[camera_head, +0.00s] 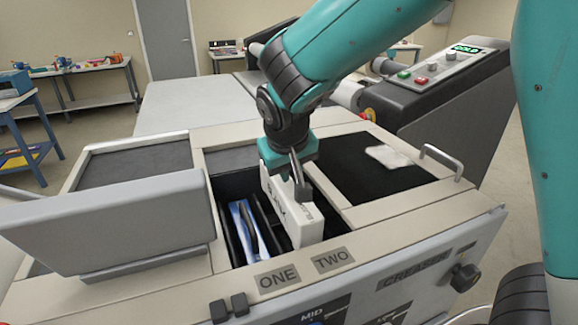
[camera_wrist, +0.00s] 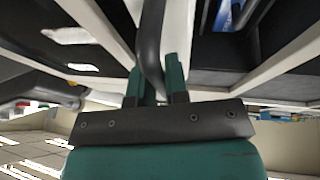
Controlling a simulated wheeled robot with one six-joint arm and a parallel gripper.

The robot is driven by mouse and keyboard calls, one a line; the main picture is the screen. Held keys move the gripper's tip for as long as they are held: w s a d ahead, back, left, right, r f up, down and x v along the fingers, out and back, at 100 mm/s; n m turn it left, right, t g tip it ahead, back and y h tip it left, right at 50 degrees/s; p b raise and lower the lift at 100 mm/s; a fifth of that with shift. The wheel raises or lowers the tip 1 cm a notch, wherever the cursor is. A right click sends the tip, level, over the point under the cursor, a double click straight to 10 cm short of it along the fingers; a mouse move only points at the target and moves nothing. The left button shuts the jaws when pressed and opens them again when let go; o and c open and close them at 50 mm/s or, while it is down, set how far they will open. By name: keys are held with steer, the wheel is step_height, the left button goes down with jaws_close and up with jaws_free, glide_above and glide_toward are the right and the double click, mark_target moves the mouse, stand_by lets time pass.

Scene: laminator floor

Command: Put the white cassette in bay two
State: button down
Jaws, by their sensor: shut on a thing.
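The white cassette (camera_head: 291,212) stands upright in the head view, with dark lettering on its side. It is at the right part of the dark bay well, behind the TWO label (camera_head: 333,260). Whether the cassette touches the bay floor cannot be told. Bay one, behind the ONE label (camera_head: 279,277), holds a blue and white cassette (camera_head: 244,228).
A grey raised cover (camera_head: 110,225) stands left of the bays. A black recessed panel (camera_head: 365,170) with a white scrap (camera_head: 388,157) and a metal handle (camera_head: 441,160) lie to the right. A control box (camera_head: 440,75) stands behind at the right.

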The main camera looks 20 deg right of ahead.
steer(key=shift+f+b, duration=3.45)
steer(key=shift+f, duration=1.25)
steer(key=shift+f+b, duration=0.55)
steer(key=shift+f, duration=0.2)
steer(key=c, duration=1.1)
jaws_free()
steer(key=shift+o, duration=0.2)
